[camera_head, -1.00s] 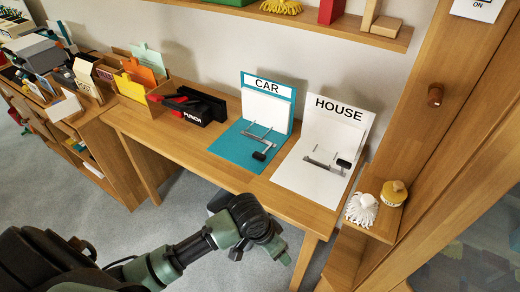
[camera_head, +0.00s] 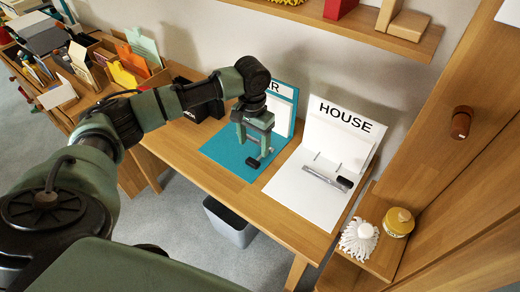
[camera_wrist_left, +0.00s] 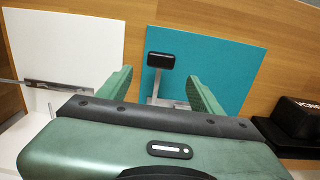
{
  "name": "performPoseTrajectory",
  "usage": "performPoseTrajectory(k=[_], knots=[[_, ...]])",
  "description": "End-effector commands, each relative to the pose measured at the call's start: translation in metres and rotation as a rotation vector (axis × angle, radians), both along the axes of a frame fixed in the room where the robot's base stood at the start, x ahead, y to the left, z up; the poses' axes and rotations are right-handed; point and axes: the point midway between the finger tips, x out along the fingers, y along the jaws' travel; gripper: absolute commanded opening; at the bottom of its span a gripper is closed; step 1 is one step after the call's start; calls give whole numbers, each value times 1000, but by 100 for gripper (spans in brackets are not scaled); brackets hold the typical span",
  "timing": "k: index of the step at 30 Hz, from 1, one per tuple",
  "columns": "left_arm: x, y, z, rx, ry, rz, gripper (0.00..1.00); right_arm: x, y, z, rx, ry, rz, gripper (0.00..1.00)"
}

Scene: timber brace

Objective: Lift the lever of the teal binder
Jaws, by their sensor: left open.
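The teal binder (camera_head: 222,151) lies open on the desk, its CAR cover standing upright at the back and partly hidden by my left arm. Its lever, with a black tip (camera_head: 252,163), lies low over the teal page. My left gripper (camera_head: 256,153) points down over this binder, open. In the left wrist view, the black lever tip (camera_wrist_left: 160,60) shows between the two open green fingers, with the teal page (camera_wrist_left: 230,65) behind. I cannot tell whether the fingers touch the lever. My right gripper is not in view.
The white HOUSE binder (camera_head: 300,197) lies open just right of the teal one, with its own lever. A black hole punch (camera_wrist_left: 297,117) sits on the other side. A shelf (camera_head: 330,30) hangs above. A grey bin (camera_head: 230,222) stands below the desk edge.

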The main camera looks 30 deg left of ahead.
Motion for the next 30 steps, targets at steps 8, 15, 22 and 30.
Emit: performPoseTrajectory(k=[8,15,22,30], knots=[[0,3,-35,1,4,11,65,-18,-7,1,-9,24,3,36],[0,2,-67,0,3,8,65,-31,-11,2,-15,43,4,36],[0,2,-75,1,0,7,65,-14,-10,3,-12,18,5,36],[0,2,-74,0,0,7,32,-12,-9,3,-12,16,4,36]])
